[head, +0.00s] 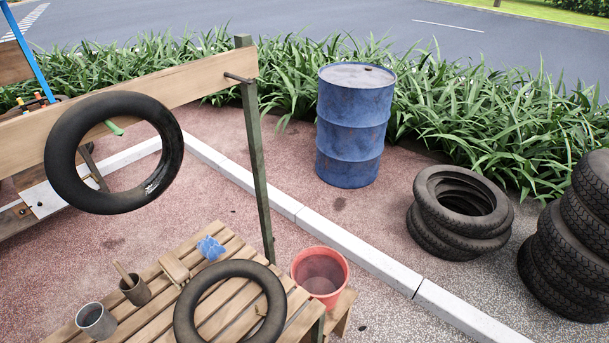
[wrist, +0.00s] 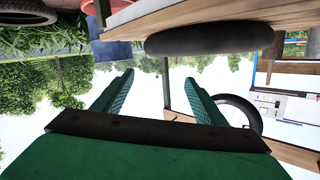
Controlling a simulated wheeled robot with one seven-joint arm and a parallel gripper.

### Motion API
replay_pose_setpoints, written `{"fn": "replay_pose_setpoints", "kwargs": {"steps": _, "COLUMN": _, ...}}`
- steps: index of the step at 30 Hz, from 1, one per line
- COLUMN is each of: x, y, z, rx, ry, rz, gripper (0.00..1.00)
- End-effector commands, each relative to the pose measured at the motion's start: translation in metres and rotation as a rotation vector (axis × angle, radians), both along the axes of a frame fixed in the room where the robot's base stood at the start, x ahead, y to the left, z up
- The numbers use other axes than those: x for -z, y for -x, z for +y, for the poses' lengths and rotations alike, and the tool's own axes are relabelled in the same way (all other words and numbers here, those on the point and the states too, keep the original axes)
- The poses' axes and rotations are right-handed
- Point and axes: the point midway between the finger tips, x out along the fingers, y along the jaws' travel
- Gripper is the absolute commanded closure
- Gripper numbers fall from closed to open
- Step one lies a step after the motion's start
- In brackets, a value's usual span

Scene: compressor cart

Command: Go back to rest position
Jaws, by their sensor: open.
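My gripper (wrist: 160,78) shows in the wrist view, its two green ribbed fingers spread apart with nothing between them. It is open and empty. The wrist picture looks upside down, with sky between the fingers. The slatted wooden table (wrist: 280,22) and the black inner tube (wrist: 210,38) lying on it are at the top of that view. A hanging black tube (wrist: 250,106) shows partly behind the right finger. My gripper does not show in the head view.
In the head view, a black tube (head: 58,155) hangs from a wooden board (head: 215,75). The table (head: 222,244) holds another tube (head: 183,312), two cups and a blue cloth (head: 210,247). A red bucket (head: 320,272), blue barrel (head: 352,130) and stacked tires (head: 440,232) stand right.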

Motion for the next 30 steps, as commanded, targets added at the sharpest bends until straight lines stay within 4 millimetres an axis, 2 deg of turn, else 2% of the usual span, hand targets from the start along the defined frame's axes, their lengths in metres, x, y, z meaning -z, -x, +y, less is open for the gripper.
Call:
{"fn": "replay_pose_setpoints", "kwargs": {"steps": 1, "x": 0.006, "y": 0.017, "z": -0.009, "rx": 0.017, "ry": 0.022, "rz": 0.013, "gripper": 0.35}}
{"fn": "replay_pose_setpoints", "kwargs": {"steps": 9, "x": 0.01, "y": 0.094, "z": -0.045, "rx": 0.078, "ry": 0.146, "rz": 0.031, "gripper": 0.35}}
{"fn": "replay_pose_setpoints", "kwargs": {"steps": 15, "x": 0.003, "y": 0.133, "z": -0.058, "rx": 0.102, "ry": 0.215, "rz": 0.041, "gripper": 0.35}}
{"fn": "replay_pose_setpoints", "kwargs": {"steps": 20, "x": 0.0, "y": 0.144, "z": -0.061, "rx": 0.107, "ry": 0.235, "rz": 0.04, "gripper": 0.35}}
{"fn": "replay_pose_setpoints", "kwargs": {"steps": 30, "x": 0.0, "y": 0.145, "z": -0.062, "rx": 0.106, "ry": 0.237, "rz": 0.04, "gripper": 0.35}}
